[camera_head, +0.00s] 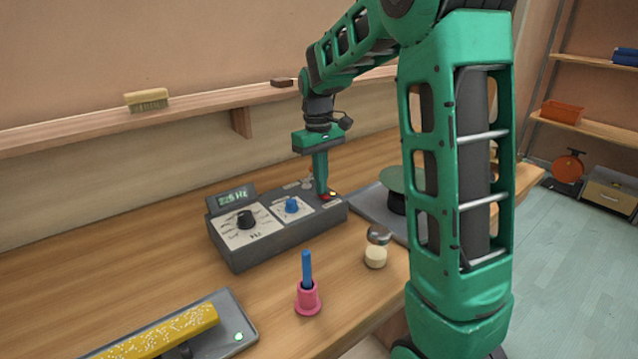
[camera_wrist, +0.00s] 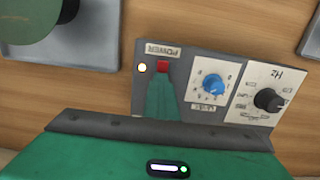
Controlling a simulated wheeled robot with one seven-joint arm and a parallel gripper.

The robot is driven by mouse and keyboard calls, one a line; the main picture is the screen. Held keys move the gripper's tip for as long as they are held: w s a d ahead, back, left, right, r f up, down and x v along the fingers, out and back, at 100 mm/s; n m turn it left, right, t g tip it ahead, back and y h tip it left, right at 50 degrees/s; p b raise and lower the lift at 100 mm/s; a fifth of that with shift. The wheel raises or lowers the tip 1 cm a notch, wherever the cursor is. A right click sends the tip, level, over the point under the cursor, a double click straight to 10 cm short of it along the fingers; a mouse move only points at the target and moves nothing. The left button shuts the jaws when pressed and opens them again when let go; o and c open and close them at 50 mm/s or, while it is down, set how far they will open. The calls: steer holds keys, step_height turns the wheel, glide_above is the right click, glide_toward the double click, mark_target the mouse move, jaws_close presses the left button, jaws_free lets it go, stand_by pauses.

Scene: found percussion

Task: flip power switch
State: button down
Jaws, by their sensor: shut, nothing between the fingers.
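My gripper (camera_head: 321,192) points down over that end of the box. Its fingers are shut and empty, with the tips right at the red switch. In the wrist view the fingers (camera_wrist: 161,76) cover part of the switch, so I cannot tell whether they touch it.
The box carries a blue knob (camera_head: 292,205), a black knob (camera_head: 245,220) and a lit green display (camera_head: 233,197). A pink bell (camera_head: 308,299) with a blue handle, a shaker (camera_head: 376,254) and a tray with a yellow bar (camera_head: 170,330) stand in front. A shelf (camera_head: 190,112) runs behind.

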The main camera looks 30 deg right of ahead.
steer(key=shift+s+f+g, duration=0.3)
steer(key=shift+s+f, duration=0.3)
steer(key=shift+f, duration=0.25)
steer(key=shift+d, duration=0.1)
steer(key=shift+w+r, duration=0.15)
steer(key=shift+r, duration=0.4)
step_height(320, 180, up, 14)
steer(key=w, duration=0.2)
steer(key=shift+r, duration=0.25)
steer(key=shift+s, duration=0.1)
